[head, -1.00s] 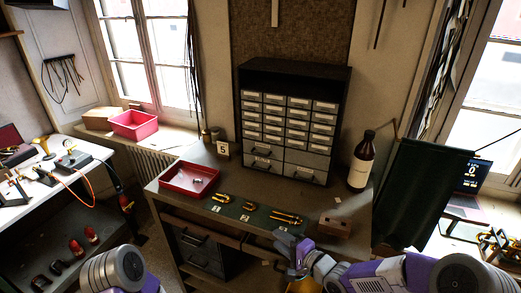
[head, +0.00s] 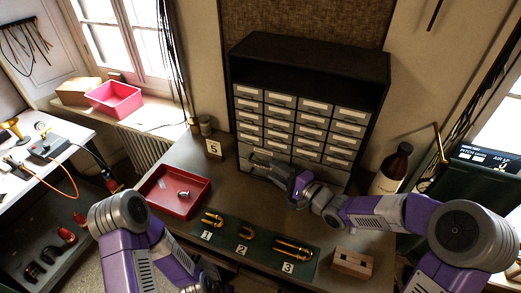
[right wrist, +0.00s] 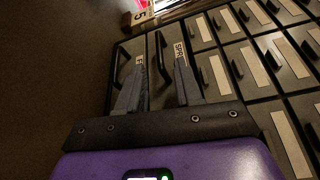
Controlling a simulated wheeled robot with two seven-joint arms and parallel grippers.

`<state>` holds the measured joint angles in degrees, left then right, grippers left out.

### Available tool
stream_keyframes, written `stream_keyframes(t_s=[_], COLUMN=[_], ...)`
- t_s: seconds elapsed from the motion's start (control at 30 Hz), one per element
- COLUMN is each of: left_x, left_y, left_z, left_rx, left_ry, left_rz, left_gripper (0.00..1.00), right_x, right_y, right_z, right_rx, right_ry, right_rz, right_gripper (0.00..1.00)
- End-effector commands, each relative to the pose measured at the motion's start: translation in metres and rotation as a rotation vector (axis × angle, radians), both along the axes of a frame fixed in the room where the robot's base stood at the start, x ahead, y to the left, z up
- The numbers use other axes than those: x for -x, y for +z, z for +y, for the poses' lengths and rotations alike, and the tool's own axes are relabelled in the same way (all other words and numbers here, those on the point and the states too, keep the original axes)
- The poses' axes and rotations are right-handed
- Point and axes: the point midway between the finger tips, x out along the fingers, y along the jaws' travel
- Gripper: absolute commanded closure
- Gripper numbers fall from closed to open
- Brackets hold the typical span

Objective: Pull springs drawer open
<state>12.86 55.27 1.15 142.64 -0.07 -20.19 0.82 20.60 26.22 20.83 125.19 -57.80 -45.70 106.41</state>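The springs drawer (right wrist: 172,42) has a label starting "SPR" and a dark bar handle. It is a wide drawer at the lower left of the cabinet and looks closed in the right wrist view. In the head view its face (head: 248,150) is partly hidden by my right gripper (head: 262,168). In the right wrist view my right gripper (right wrist: 161,66) is open. Its fingertips appear on either side of the springs handle, with no clear contact. My left arm shows at lower left in the head view, but its gripper cannot be made out.
Below it is another wide drawer (right wrist: 130,60) with a label starting "F". Small labelled drawers (head: 312,120) fill the cabinet above. On the bench are a red tray (head: 160,207), a green mat (head: 268,240) with brass tubes, a wooden block (head: 352,263) and a brown bottle (head: 391,170).

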Motion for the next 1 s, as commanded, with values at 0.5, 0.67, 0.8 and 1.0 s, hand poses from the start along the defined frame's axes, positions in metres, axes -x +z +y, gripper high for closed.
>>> stream_keyframes(t_s=[0.5,0.67,0.8,1.0], left_x=[0.0,0.001,0.001,0.001], left_y=[0.006,0.006,0.006,0.006], left_z=[0.0,0.0,0.0,0.0], left_rx=[0.0,0.0,0.0,0.0], left_ry=[0.001,0.001,0.0,0.0], left_rz=[0.001,0.001,0.001,0.001], left_gripper=[0.57,0.57,0.57,0.57], right_x=[-0.047,-0.049,-0.048,-0.048], right_y=[-0.005,-0.006,-0.006,-0.006], right_z=[0.048,0.049,0.049,0.049], right_rx=[0.001,0.001,0.001,0.001], right_ry=[0.0,-0.001,-0.001,-0.001], right_rz=[0.001,0.001,0.001,0.001], right_gripper=[0.65,0.65,0.65,0.96])
